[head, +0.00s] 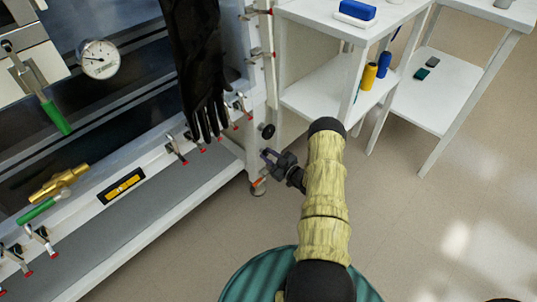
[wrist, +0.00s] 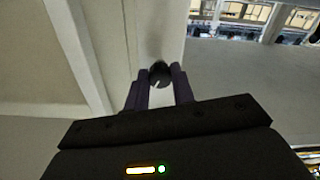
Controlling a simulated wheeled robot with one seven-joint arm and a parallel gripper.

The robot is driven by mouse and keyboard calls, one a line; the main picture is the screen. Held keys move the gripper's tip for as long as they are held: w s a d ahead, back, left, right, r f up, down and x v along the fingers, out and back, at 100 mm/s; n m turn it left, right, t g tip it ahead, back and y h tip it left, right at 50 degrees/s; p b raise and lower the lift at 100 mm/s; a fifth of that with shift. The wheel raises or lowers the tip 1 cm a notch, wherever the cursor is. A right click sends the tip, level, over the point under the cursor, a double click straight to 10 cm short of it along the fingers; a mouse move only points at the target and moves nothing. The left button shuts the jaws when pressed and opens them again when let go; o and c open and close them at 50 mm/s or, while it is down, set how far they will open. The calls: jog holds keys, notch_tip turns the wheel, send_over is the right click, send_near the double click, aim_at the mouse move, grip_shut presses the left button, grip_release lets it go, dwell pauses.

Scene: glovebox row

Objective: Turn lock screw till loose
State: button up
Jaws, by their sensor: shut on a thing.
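The lock screw (wrist: 159,73) shows in the wrist view as a small round black knob with a white mark. It stands against a pale upright post. My gripper (wrist: 160,88) has one dark purple finger on each side of it and is shut on it. In the head view my gripper (head: 267,161) is low by the right end corner of the glovebox (head: 205,180). There the fingers hide what they hold. A round black knob (head: 267,131) shows just above the gripper in the head view; I cannot tell whether it is a separate knob.
A black glove (head: 200,70) hangs at the glovebox front, left of my gripper. Several red-tipped clamps (head: 176,149) line the frame. A gauge (head: 99,59) and a yellow level (head: 121,186) are further left. A white shelf unit (head: 315,100) stands behind. Open floor lies to the right.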

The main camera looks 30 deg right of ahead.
jog(key=n+p, duration=0.2)
jog(key=n, duration=0.4)
jog(key=shift+s, duration=0.1)
jog(key=shift+f, duration=0.1)
dwell(0.4)
jog(key=o, duration=1)
jog(key=p+v, duration=0.5)
jog(key=v, duration=1.2)
jog(key=shift+s, duration=0.15)
jog(key=shift+d, duration=0.1)
